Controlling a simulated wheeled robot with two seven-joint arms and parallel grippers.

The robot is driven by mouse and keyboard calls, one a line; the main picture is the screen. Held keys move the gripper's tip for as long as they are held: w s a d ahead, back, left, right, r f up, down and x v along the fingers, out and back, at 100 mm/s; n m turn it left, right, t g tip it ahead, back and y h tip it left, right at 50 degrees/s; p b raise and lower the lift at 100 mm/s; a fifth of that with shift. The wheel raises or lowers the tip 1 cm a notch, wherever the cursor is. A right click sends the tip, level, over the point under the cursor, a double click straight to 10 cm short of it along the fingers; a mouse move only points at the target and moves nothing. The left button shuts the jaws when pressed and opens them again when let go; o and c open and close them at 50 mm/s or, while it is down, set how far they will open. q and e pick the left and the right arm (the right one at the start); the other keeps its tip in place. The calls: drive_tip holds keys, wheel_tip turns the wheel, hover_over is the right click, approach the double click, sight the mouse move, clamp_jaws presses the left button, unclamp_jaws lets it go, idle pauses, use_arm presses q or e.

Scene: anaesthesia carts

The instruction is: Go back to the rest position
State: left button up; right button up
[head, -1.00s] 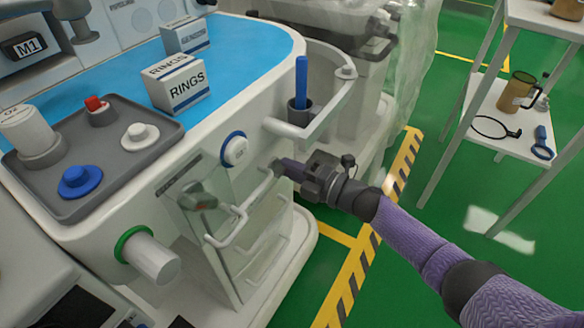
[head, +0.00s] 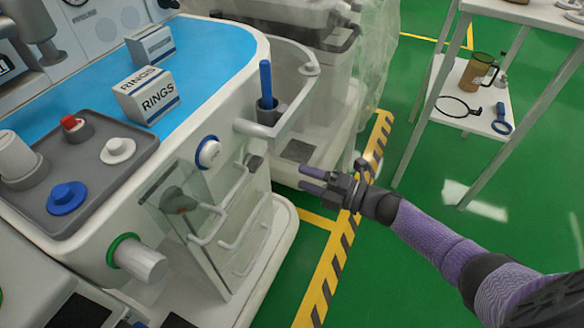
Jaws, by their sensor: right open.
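My right gripper (head: 309,180) is open and empty. It hangs in free space to the right of the cart's drawers (head: 243,237), apart from their handles, above the striped floor tape. My right arm (head: 435,238) comes in from the lower right. My left gripper is not in view. The anaesthesia cart (head: 222,118) fills the left side, with a clear-fronted drawer stack below its blue top (head: 213,58).
RINGS boxes (head: 147,95) stand on the blue top. A grey tray (head: 108,181) holds knobs. A rail with a blue stick (head: 265,80) in a holder juts from the cart. A white shelf (head: 470,105) with a brown jug (head: 476,70) stands at right. Green floor lies between.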

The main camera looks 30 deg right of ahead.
idle(0.3)
